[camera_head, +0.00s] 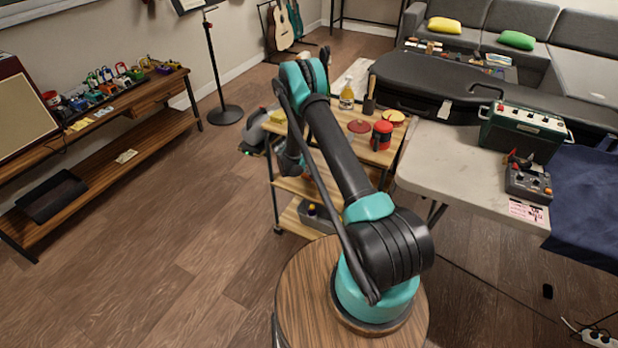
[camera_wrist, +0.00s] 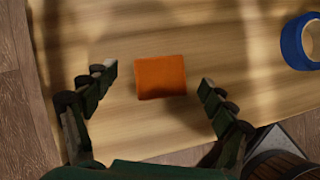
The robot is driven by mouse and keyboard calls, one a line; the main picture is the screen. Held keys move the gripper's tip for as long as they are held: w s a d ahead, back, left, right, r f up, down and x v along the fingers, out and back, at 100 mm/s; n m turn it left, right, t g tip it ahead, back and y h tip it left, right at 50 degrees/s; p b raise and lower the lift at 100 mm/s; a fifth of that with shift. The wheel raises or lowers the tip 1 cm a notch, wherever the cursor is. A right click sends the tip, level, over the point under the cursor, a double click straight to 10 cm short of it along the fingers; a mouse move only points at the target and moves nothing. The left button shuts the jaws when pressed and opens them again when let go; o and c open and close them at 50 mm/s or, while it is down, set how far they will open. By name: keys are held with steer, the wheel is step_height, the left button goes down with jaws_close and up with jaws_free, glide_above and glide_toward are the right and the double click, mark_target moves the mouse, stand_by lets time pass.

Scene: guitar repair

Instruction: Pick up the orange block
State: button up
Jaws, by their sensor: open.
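The orange block (camera_wrist: 161,77) lies flat on a light wooden surface (camera_wrist: 200,25) in the wrist view, a little above the picture's middle. My gripper (camera_wrist: 157,80) is open, with one finger on each side of the block. A gap shows between each finger and the block. The height of the fingers over the surface is hard to tell. In the head view my arm covers part of the wooden cart (camera_head: 341,157), and I cannot make out the block or the gripper there.
A blue tape roll (camera_wrist: 291,42) lies at the wrist view's right edge. In the head view, a yellow bottle (camera_head: 347,97) and a red-and-black container (camera_head: 382,135) stand on the cart. A light table (camera_head: 440,160) stands close to its right; wooden floor is clear at left.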

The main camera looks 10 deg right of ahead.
steer(key=shift+c, duration=0.5)
steer(key=c, duration=1.1)
steer(key=shift+r, duration=0.15)
steer(key=s+a, duration=0.3)
steer(key=a, duration=0.2)
steer(key=s+a, duration=0.3)
steer(key=a, duration=0.2)
steer(key=s+a, duration=0.3)
steer(key=a, duration=0.2)
steer(key=shift+s+a+r, duration=0.1)
steer(key=shift+s+a, duration=0.05)
steer(key=shift+c, duration=0.2)
